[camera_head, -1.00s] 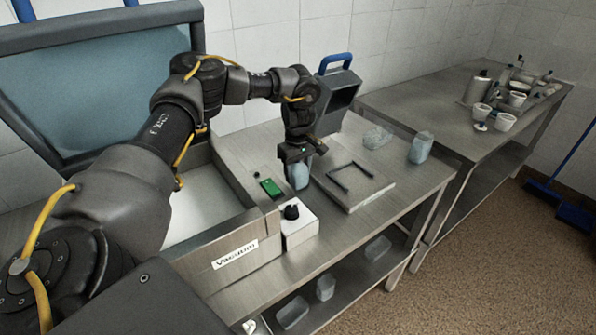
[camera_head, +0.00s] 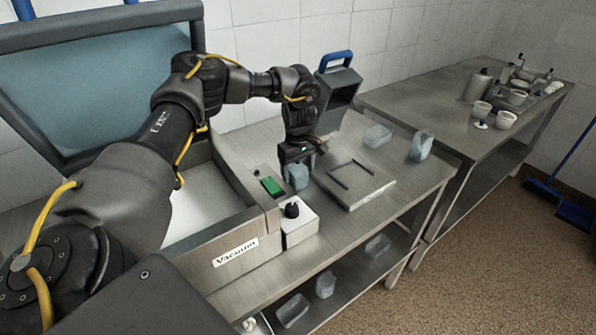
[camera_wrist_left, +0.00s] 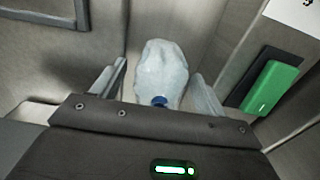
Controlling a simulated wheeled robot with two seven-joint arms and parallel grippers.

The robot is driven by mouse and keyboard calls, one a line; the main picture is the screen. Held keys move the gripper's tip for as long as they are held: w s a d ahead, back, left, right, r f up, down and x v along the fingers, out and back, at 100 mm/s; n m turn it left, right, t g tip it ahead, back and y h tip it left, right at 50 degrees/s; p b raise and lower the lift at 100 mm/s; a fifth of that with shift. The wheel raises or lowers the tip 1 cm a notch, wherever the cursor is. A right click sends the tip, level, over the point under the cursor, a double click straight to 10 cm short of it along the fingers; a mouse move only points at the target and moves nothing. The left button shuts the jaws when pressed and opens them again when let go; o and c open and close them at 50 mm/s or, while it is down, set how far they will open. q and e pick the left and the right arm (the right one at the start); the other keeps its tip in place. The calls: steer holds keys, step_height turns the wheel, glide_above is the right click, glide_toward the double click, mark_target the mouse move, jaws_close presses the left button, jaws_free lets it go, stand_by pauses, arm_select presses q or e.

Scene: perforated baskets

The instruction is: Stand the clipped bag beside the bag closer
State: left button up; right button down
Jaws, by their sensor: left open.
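The clipped bag (camera_wrist_left: 162,68), pale and bluish with a blue clip (camera_wrist_left: 160,101), stands on the steel table in the left wrist view. In the head view this bag (camera_head: 298,176) shows just below my left gripper (camera_head: 297,161). My left gripper is open, with one finger on each side of the bag; in the wrist view a gap shows at the left finger. I cannot tell whether the right finger touches it. The grey device with the blue handle (camera_head: 338,88), likely the bag closer, stands behind the gripper at the back of the table. My right gripper is not visible.
A flat plate with dark bars (camera_head: 352,188) lies right of the bag. The vacuum machine (camera_head: 235,258), a white box with a black knob (camera_head: 299,228) and a green block (camera_head: 271,186) are left and in front. Two pale bags (camera_head: 377,135) (camera_head: 421,146) sit farther right.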

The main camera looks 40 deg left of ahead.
arm_select(q)
step_height(320, 180, up, 12)
steer(key=shift+f+b, duration=0.1)
steer(key=shift+b, duration=0.25)
step_height(320, 180, down, 12)
steer(key=shift+f+p, duration=0.15)
steer(key=shift+p, duration=0.3)
stand_by(0.3)
stand_by(0.3)
